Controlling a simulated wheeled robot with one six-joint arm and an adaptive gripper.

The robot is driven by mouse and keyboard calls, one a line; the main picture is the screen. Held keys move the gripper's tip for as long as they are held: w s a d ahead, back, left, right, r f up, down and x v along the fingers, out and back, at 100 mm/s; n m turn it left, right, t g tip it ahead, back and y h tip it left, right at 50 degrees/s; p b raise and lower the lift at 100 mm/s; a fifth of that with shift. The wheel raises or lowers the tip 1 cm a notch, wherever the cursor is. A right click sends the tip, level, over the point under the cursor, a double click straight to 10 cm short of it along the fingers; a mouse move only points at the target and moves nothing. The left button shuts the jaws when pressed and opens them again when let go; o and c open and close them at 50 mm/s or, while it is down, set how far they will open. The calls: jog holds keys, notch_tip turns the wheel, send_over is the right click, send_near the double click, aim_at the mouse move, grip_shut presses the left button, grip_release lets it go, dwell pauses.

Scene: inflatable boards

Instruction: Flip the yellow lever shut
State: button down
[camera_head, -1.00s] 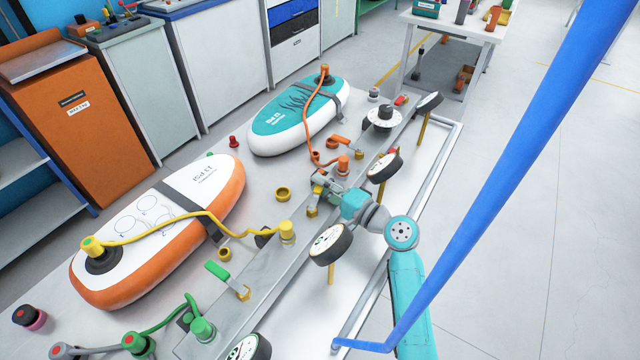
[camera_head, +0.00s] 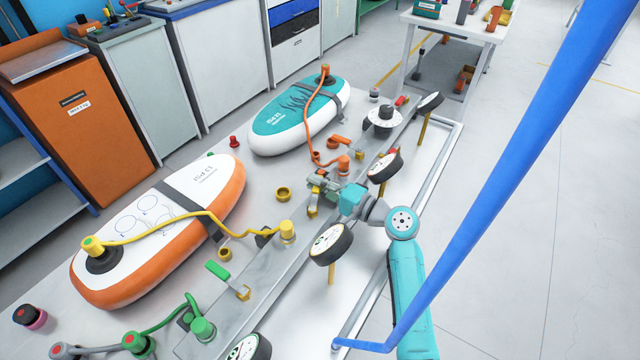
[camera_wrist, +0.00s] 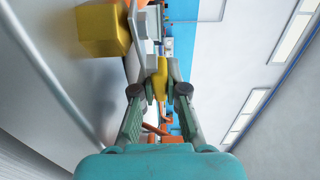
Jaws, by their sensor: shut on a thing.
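The yellow lever (camera_wrist: 160,82) is between the two fingers of my gripper (camera_wrist: 161,72) in the wrist view, and the fingers are shut on it. Its yellow valve body (camera_wrist: 103,28) shows at the upper left there. In the head view my gripper (camera_head: 321,184) is at the metal rail, just above the small yellow valve body (camera_head: 313,211). My fingers hide most of the lever there, so its exact angle cannot be told.
The metal rail (camera_head: 268,262) carries several round gauges, one (camera_head: 330,243) close below my wrist. A green lever (camera_head: 217,270) and an orange lever (camera_head: 338,140) stand along it. Yellow hose (camera_head: 165,229) and orange hose (camera_head: 308,120) run to two inflatable boards. A blue bar crosses at right.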

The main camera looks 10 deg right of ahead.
jog(key=shift+a+f, duration=0.1)
jog(key=c, duration=1.5)
grip_release()
jog(key=shift+o, duration=0.2)
jog(key=v, duration=1.2)
jog(key=shift+w, duration=0.1)
